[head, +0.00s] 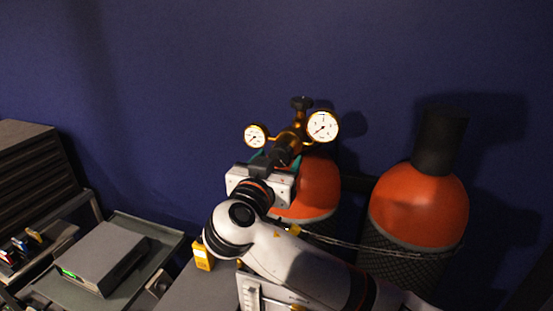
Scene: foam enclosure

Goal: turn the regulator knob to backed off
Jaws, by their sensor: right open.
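The brass regulator (289,138) sits on top of the nearer orange gas cylinder (318,185), with a round white gauge on each side. Its dark knob (281,156) points toward me, low between the gauges. My right gripper (270,160) is in front of the regulator, its teal-tipped fingers open on either side of the knob. The gripper body hides part of the cylinder and the lower regulator, so I cannot tell whether the fingers touch the knob. My left gripper is not in view.
A second orange cylinder (418,205) with a black cap stands to the right, and a chain runs across both. A yellow device (202,256) stands on a grey surface. A grey box (104,257) lies on a tray cart at left. The blue wall is close behind.

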